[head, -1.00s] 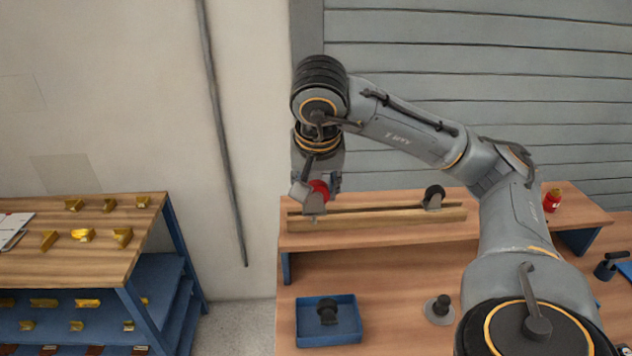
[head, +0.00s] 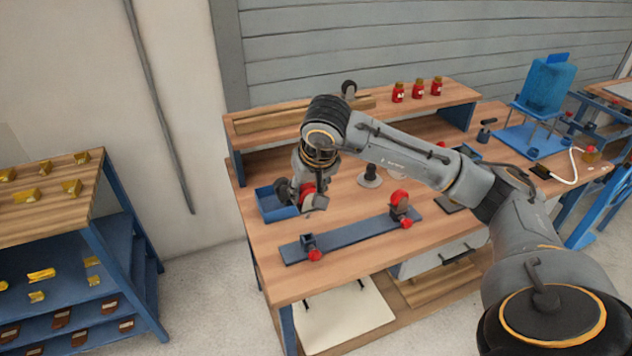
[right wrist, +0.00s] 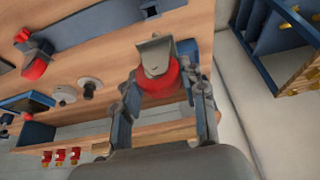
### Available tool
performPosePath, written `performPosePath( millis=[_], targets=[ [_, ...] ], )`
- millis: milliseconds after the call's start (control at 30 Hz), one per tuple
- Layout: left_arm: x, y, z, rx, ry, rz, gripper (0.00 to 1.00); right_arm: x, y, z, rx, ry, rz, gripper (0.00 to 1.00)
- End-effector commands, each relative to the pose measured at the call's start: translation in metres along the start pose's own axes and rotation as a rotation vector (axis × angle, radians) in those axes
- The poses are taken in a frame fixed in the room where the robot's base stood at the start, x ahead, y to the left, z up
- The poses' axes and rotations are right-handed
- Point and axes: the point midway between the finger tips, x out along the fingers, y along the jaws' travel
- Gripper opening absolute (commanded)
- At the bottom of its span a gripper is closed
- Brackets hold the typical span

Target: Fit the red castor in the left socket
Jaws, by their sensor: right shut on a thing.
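My right gripper (head: 314,202) is shut on a red castor (head: 307,190), a red wheel with a grey metal bracket, above the bench and left of its middle. In the right wrist view the red castor (right wrist: 160,84) sits between the fingers, bracket outward. The blue fixture bar (head: 352,234) lies on the bench below and to the right, apart from the castor. Its left socket (head: 307,241) looks empty, with a red knob (head: 315,255) in front. Its right end holds another red-wheeled castor (head: 400,199). My left gripper is out of view.
A blue tray (head: 268,207) is partly behind my right gripper. A raised shelf behind carries a wooden rack (head: 270,122), a dark-wheeled castor (head: 348,88) and red jars (head: 417,88). A grey round-based piece (head: 369,178) stands behind the bar.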

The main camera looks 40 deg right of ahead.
Motion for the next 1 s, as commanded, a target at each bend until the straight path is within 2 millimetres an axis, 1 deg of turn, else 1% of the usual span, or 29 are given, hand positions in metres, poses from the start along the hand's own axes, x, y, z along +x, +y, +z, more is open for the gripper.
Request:
performPosePath(
  millis=[200,300,433,700,1000],
  targets=[
    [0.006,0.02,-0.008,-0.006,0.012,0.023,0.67,0.008,-0.001,0.003,-0.004,0.002,-0.002,0.05],
    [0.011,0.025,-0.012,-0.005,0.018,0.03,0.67,0.015,-0.001,0.006,-0.004,0.001,-0.002,0.05],
    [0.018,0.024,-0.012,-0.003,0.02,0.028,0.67,0.025,-0.001,0.01,-0.004,0.0,-0.002,0.05],
    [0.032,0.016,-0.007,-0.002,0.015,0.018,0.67,0.045,0.0,0.018,-0.003,0.001,-0.002,0.05],
    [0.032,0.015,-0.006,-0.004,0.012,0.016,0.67,0.047,0.0,0.019,-0.003,0.002,-0.002,0.05]
  ],
)
